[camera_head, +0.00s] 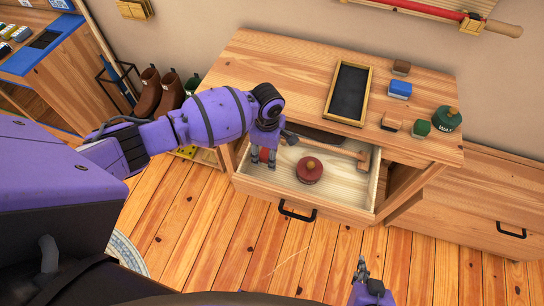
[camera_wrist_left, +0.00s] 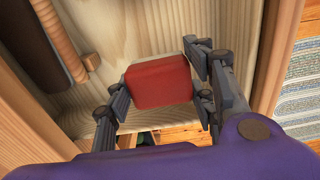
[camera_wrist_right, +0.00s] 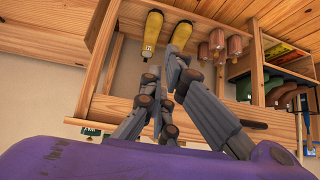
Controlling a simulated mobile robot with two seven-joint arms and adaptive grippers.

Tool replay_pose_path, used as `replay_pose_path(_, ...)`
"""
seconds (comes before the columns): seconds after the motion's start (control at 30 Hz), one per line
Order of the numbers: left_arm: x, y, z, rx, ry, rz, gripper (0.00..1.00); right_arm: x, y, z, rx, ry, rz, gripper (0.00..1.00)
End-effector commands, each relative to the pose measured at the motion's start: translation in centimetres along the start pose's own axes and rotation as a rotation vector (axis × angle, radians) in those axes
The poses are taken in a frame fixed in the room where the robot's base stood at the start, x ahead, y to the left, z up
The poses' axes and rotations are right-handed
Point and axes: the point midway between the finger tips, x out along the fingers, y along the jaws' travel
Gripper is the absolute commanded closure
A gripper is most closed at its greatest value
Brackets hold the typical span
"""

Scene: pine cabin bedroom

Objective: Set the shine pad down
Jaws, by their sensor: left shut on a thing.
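The shine pad appears as a red block with a pale underside (camera_wrist_left: 160,82) in the left wrist view. My left gripper (camera_wrist_left: 158,98) is shut on it, one finger on each side. In the head view my left gripper (camera_head: 264,156) is inside the left end of the open drawer (camera_head: 340,200), with a little of the red block (camera_head: 265,154) showing between its fingers. I cannot tell whether the block touches the drawer floor. My right gripper (camera_wrist_right: 163,85) looks shut and empty; it shows low in the head view (camera_head: 366,272), away from the drawer.

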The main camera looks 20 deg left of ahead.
Motion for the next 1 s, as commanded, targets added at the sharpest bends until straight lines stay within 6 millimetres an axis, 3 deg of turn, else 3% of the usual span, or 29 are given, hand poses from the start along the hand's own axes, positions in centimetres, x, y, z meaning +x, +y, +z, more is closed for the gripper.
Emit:
replay_pose_path(0.17, 1.1, 0.3, 1.0, 0.001, -0.001, 0.0, 0.77, 0.2, 0.0, 0.2, 0.0, -0.002, 0.0, 1.0)
replay_pose_path(0.37, 4.0, 0.3, 0.9, 0.0, 0.0, 0.0, 0.77, 0.5, 0.0, 0.8, 0.002, -0.01, 0.002, 1.0)
replay_pose_path(0.77, 4.3, 0.4, 0.9, 0.001, -0.001, 0.004, 0.77, 0.6, -0.1, 0.2, 0.004, 0.002, 0.002, 1.0)
replay_pose_path(0.8, 4.3, 0.4, 0.9, 0.002, 0.0, 0.004, 0.45, 0.6, -0.1, 0.2, 0.004, 0.002, 0.003, 1.0)
replay_pose_path(0.9, 4.3, 0.4, 0.9, 0.002, 0.0, 0.004, 0.31, 0.6, -0.1, 0.3, 0.004, 0.0, 0.003, 1.0)
replay_pose_path(1.0, 4.2, 0.4, 0.9, 0.001, 0.0, 0.004, 0.31, 0.5, 0.0, 0.4, 0.005, -0.002, 0.003, 1.0)
